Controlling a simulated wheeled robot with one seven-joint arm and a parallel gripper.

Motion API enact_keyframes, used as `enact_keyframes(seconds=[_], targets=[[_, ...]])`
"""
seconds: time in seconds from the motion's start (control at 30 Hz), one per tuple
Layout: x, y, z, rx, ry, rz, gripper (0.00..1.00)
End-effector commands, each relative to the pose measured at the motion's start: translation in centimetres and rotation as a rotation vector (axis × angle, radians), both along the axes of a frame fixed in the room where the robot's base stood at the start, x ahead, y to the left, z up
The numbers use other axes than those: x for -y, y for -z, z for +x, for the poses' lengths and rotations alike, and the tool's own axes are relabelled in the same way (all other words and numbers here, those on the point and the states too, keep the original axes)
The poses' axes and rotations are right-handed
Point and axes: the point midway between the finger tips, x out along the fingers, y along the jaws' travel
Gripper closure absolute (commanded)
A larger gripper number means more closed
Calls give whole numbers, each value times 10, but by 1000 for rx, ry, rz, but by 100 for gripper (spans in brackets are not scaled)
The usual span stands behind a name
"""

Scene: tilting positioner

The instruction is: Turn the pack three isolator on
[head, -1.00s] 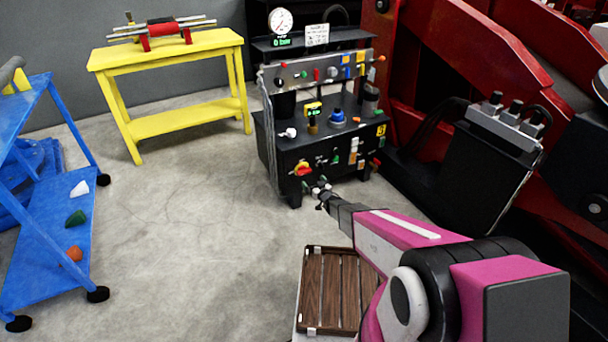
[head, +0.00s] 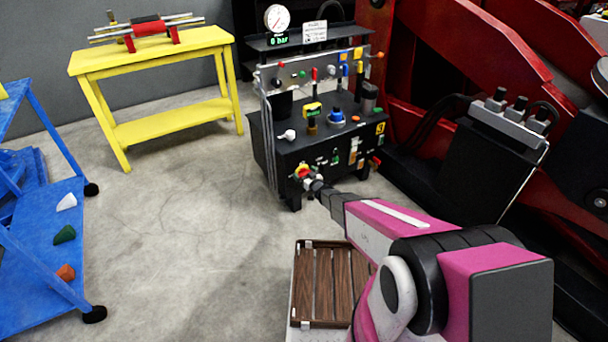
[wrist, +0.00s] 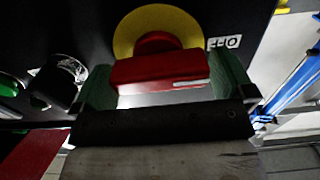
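The pack three isolator (head: 302,169) is a red handle on a yellow disc, low on the front left of the black power pack (head: 290,157). A yellow "3" label (head: 381,128) is on the pack. In the wrist view the red handle (wrist: 160,70) lies nearly level across the picture, with an upside-down OFF label (wrist: 225,42) at its right. My gripper (wrist: 165,85) is at the handle, its green-padded fingers apart, one at each end of it. I cannot tell whether the pads touch it. In the head view my gripper (head: 314,183) partly covers the isolator.
A gauge (head: 277,18) tops the pack, with a display reading 0 bar. Other knobs and a green button (wrist: 10,85) are left of the handle in the wrist view. A wooden slatted crate (head: 330,283) is below my arm. A yellow bench (head: 150,50) stands at back left.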

Motion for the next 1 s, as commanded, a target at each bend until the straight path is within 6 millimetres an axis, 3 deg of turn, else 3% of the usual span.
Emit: enact_keyframes(seconds=[0.03,0.1,0.13,0.57,1.0], targets=[[0,0,0,0,0,0,10],[0,0,0,0,0,0,33],[0,0,0,0,0,0,39],[0,0,0,-36,1,53,39],[3,1,2,-231,1,344,39]])
